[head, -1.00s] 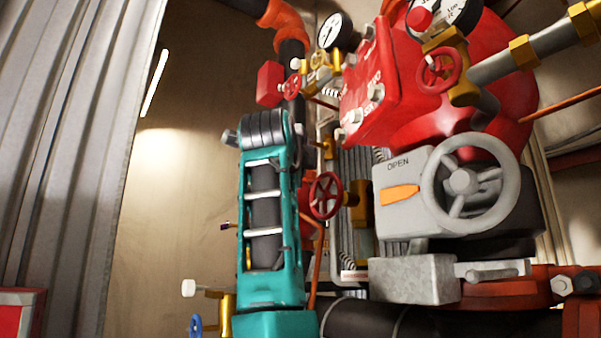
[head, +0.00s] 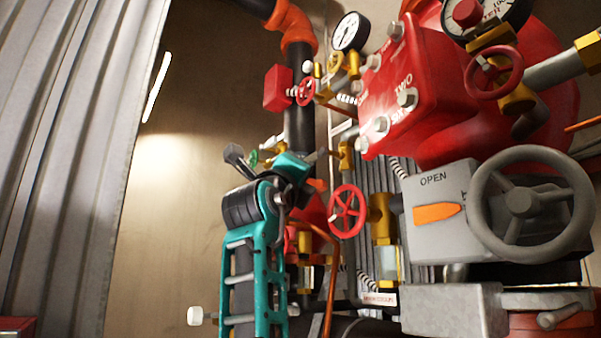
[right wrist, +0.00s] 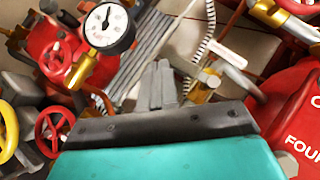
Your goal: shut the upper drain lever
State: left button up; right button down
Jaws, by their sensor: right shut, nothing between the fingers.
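My right arm's teal wrist (head: 292,166) stands in front of the pipework in the head view; its fingertips are not clear there. In the right wrist view my right gripper (right wrist: 160,68) is shut and empty. Just right of its fingers is a brass valve (right wrist: 204,88) with a white-gripped lever (right wrist: 230,57), apart from them in the picture. I cannot tell whether this is the upper drain lever. The head view shows a white-tipped lever (head: 195,316) low at left and a small white knob (head: 308,67) higher up. My left gripper is not in view.
A red handwheel (head: 347,211), a white gauge (head: 349,32) and a red box (head: 405,92) crowd the space right of my arm. A grey handwheel (head: 524,204) is at the right. The beige wall (head: 180,220) at left is clear.

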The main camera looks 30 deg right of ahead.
jog(key=shift+w, duration=0.1)
dwell(0.4)
jog(key=b+v, duration=0.4)
jog(key=v, duration=0.9)
jog(key=shift+d, duration=0.1)
